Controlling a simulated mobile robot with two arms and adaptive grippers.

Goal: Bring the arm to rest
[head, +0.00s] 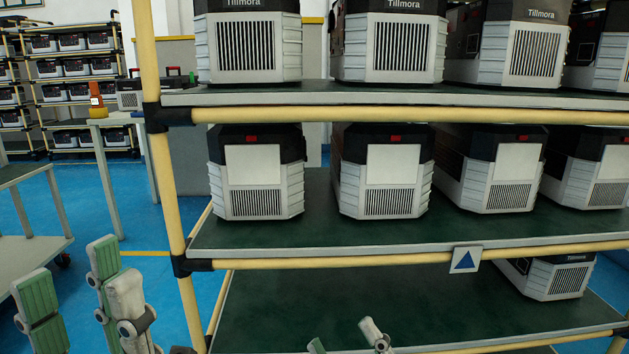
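My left gripper (76,300) is at the lower left, in front of the rack's left post. Its grey fingers with green pads stand upright and apart, with blue floor showing between them, so it is open and empty. My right gripper (344,340) shows only as a few fingertips at the bottom edge, in front of the rack's lowest visible shelf. The rest of it is out of the frame, and I cannot tell whether it is open or shut. No object shows in either gripper.
A rack with yellow rails (400,114) fills the middle and right, close ahead. Its shelves hold several grey-and-black Tillmora units (258,172). A blue triangle sign (465,260) hangs on a rail. A grey cart (40,250) stands at the left. Blue floor (150,222) is open between them.

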